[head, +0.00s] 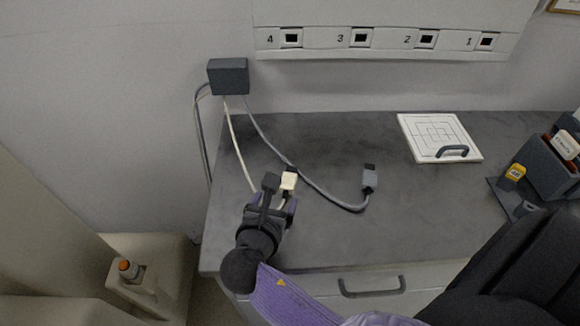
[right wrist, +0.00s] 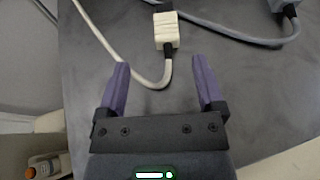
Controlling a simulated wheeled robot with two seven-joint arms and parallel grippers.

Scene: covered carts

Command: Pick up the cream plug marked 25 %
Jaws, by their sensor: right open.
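The cream plug (head: 289,180) lies on the dark grey counter (head: 330,240), at the end of a cream cable (head: 238,150) that comes from a grey wall box (head: 228,77). I cannot read any marking on it. My right gripper (head: 280,190) is low over the counter at the plug. In the right wrist view, the gripper (right wrist: 162,85) is open, and the cream plug (right wrist: 166,28) is just beyond the fingertips, roughly centred between them. The cream cable curves back between the fingers. No gap to the counter can be judged. My left gripper is not in view.
A grey plug (head: 369,178) on a grey cable lies to the right; the cable also passes close to the cream plug. Numbered sockets (head: 361,38) line the wall.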

